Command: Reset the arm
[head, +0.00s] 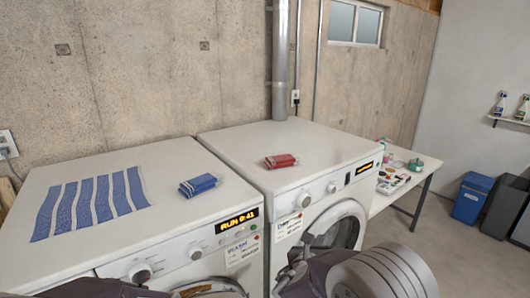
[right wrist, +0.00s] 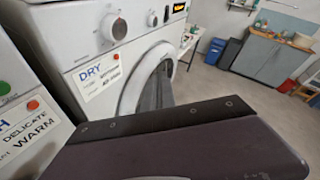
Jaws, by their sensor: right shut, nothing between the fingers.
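My right gripper (head: 290,276) is low in the head view, in front of the right machine, with my grey ridged wrist behind it. In the right wrist view its dark body (right wrist: 175,140) fills the bottom. It is shut and holds nothing. The right machine (head: 310,140), labelled DRY, has its round door (right wrist: 150,85) beyond the gripper. A dark part of my left arm (head: 100,289) shows at the bottom left edge of the head view. The left gripper's fingers cannot be made out there.
The left machine (head: 130,245) shows RUN 0:41. A side table (head: 430,165) and blue bin (head: 472,198) stand right. The floor there has free room.

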